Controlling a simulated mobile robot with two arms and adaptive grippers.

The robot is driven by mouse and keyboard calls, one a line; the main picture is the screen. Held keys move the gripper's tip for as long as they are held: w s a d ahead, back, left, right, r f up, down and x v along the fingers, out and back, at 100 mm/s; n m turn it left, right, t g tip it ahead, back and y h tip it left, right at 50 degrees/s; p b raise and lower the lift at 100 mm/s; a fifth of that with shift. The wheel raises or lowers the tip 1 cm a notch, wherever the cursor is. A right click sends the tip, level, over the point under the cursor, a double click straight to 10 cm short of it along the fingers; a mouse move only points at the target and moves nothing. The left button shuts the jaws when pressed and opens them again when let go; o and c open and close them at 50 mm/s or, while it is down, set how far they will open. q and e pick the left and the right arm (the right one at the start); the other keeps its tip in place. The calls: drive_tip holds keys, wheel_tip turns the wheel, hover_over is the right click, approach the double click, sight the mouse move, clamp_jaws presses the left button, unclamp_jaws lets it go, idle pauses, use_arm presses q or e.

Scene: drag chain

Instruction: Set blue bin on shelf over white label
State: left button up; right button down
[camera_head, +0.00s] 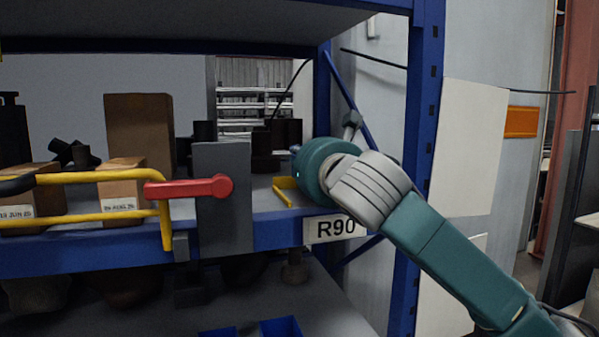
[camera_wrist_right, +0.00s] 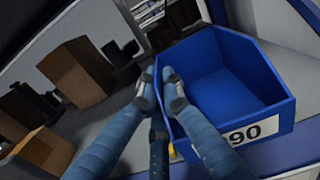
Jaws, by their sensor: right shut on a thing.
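In the right wrist view, the blue bin (camera_wrist_right: 225,75) is upright and open-topped, over the grey shelf surface. My right gripper (camera_wrist_right: 162,82) is shut on its left wall, with one finger on each side. A white label (camera_wrist_right: 245,130) ending in "90" shows across the bin's lower front; I cannot tell whether the bin's base rests on the shelf. In the head view, the white R90 label (camera_head: 336,228) is on the shelf's blue front beam, beside the right upright. My right wrist hides the bin and fingers there. My left gripper is not in view.
Cardboard boxes (camera_head: 139,132) and dark cylindrical parts (camera_head: 288,133) stand on the same shelf to the left. A yellow rail (camera_head: 90,179) with a red handle (camera_head: 190,188) crosses in front. The blue upright (camera_head: 424,150) is close to my right arm.

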drive_tip(key=f, duration=0.2)
drive_tip(key=f+p, duration=0.1)
drive_tip(key=shift+s, duration=0.25)
drive_tip(key=shift+d+f, duration=0.1)
drive_tip(key=shift+f, duration=0.15)
drive_tip(key=shift+w+f, duration=0.1)
drive_tip(key=shift+f, duration=0.1)
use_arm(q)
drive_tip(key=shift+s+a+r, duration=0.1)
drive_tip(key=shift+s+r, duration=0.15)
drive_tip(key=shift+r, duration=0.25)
use_arm(e)
drive_tip(key=c, duration=1.9)
unclamp_jaws()
drive_tip(key=shift+c, duration=0.2)
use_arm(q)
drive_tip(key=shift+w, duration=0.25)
use_arm(e)
drive_tip(key=shift+s+d+b, duration=0.1)
drive_tip(key=shift+s+b, duration=0.2)
use_arm(q)
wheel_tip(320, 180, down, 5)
drive_tip(key=b, duration=0.4)
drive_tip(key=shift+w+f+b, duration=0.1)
drive_tip(key=shift+b, duration=0.25)
use_arm(e)
drive_tip(key=v, duration=1.1)
drive_tip(key=shift+s, duration=0.25)
